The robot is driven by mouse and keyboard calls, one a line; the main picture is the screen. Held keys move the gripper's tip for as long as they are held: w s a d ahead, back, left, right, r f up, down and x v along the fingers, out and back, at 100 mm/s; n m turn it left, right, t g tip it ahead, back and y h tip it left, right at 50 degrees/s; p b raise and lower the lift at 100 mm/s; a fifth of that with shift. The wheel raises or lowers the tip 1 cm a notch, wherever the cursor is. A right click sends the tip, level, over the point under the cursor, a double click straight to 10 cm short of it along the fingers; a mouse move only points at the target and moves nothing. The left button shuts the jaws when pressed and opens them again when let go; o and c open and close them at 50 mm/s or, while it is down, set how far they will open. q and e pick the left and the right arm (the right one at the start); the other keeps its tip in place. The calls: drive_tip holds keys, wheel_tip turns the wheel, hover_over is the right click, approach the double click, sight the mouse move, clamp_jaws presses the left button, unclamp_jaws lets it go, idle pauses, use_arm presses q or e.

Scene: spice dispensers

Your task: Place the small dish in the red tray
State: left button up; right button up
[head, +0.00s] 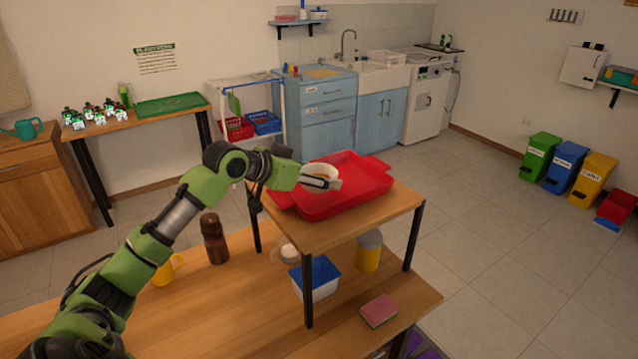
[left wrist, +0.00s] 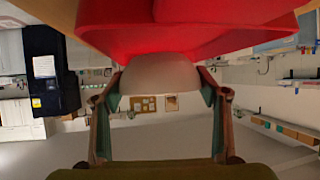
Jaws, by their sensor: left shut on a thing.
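The small dish (head: 321,173) is a pale, off-white bowl. I cannot tell whether the dish touches the tray. The red tray lies on a raised wooden shelf. My right gripper is not in view.
The raised shelf (head: 385,219) has black legs. Below stand a white box with a blue lid (head: 315,277), a yellow container with a grey lid (head: 369,252) and a pink sponge (head: 380,310). A brown bottle (head: 215,240) and yellow mug (head: 165,272) stand near my left arm.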

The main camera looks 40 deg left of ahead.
use_arm(q)
drive_tip(key=shift+w+f, duration=0.2)
drive_tip(key=f+p, duration=0.2)
drive_tip(key=f, duration=0.1)
drive_tip(key=shift+w+f, duration=0.1)
drive_tip(key=shift+w, duration=0.2)
drive_tip(key=shift+f, duration=0.25)
drive_tip(key=shift+f, duration=0.15)
drive_tip(key=o, duration=0.9)
drive_tip(key=shift+o, duration=0.2)
drive_tip(key=shift+s, duration=0.1)
